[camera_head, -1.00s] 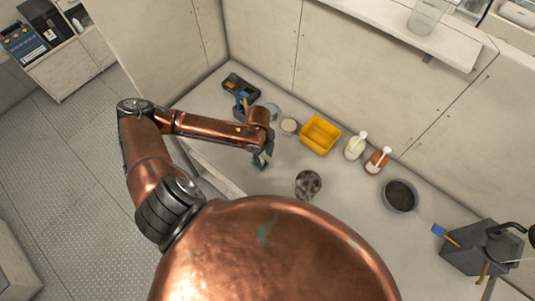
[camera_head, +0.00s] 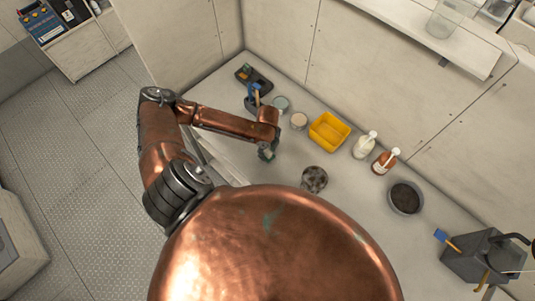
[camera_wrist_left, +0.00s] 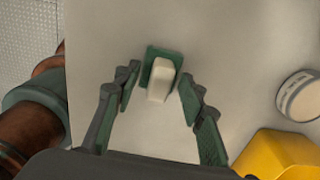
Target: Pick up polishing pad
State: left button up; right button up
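A small block with a green base and a white upper part lies on the pale counter in the left wrist view; it looks like the polishing pad (camera_wrist_left: 162,80), though I cannot be sure. My left gripper (camera_wrist_left: 159,88) is open, with its green-padded fingers on either side of the block and gaps showing between. In the head view my left gripper (camera_head: 267,152) points down over the counter, and the block under it is hard to make out. My right gripper is in neither view.
A yellow bin (camera_head: 329,131) stands right of the gripper, with round tins (camera_head: 299,121) beside it. A mottled round item (camera_head: 314,179), two pump bottles (camera_head: 365,145) and a dark-filled bowl (camera_head: 404,197) stand further right. A grey box (camera_head: 482,256) stands at the far right.

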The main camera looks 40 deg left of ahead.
pick_arm(q)
jog(key=shift+c, duration=0.5)
jog(key=shift+c, duration=1)
grip_shut()
